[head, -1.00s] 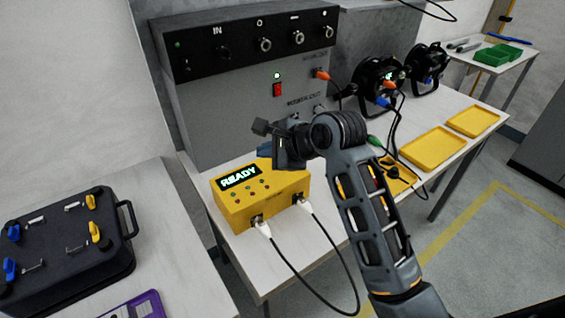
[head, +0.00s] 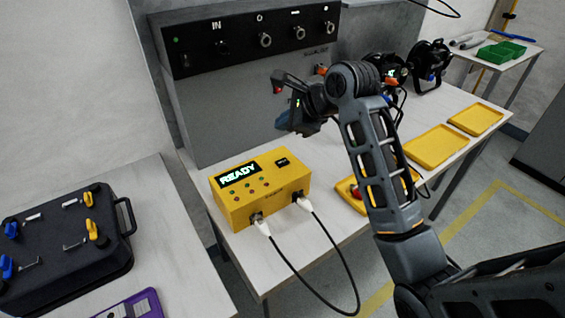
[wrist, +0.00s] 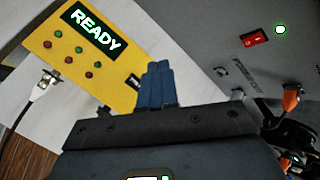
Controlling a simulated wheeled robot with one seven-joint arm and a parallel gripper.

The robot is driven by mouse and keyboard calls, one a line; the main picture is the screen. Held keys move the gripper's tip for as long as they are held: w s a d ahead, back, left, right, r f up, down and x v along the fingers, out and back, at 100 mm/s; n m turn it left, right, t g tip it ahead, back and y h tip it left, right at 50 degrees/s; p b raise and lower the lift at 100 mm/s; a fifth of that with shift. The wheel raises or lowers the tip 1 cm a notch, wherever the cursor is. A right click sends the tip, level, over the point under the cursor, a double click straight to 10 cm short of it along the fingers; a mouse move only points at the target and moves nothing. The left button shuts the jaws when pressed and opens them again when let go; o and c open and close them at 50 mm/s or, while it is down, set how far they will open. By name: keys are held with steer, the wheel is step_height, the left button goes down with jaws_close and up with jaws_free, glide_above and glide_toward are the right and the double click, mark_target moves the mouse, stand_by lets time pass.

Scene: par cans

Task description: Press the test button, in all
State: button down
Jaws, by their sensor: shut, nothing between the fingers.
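The yellow tester box (head: 245,208) stands on the workbench, its display (head: 238,175) lit with READY. It also shows in the wrist view (wrist: 62,35). Small red and green dots lie below the display. A small black patch with pale marks (head: 282,162) sits at the top right of the face; I cannot read it or tell whether it is the test button. In the wrist view my fingers partly hide that corner. My gripper (head: 285,126) is above and behind the box, apart from it. Its blue fingers (wrist: 160,85) are shut and empty.
A grey cabinet (head: 225,115) with knobs and a red switch (wrist: 254,39) stands behind my gripper. White plugs with a black cable (head: 350,285) are at the box's front. Yellow trays (head: 435,146) and black lamps (head: 430,67) are to the right. A black case (head: 70,245) lies left.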

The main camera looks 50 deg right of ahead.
steer(key=b, duration=0.9)
glide_above(285, 164)
steer(key=shift+f, duration=4.25)
steer(key=shift+f+p, duration=0.15)
steer(key=shift+p, duration=0.25)
steer(key=shift+f, duration=0.25)
steer(key=shift+f+p, duration=0.3)
steer(key=shift+f, duration=0.05)
steer(key=shift+r, duration=0.1)
steer(key=shift+r+p, duration=0.75)
steer(key=shift+p, duration=0.6)
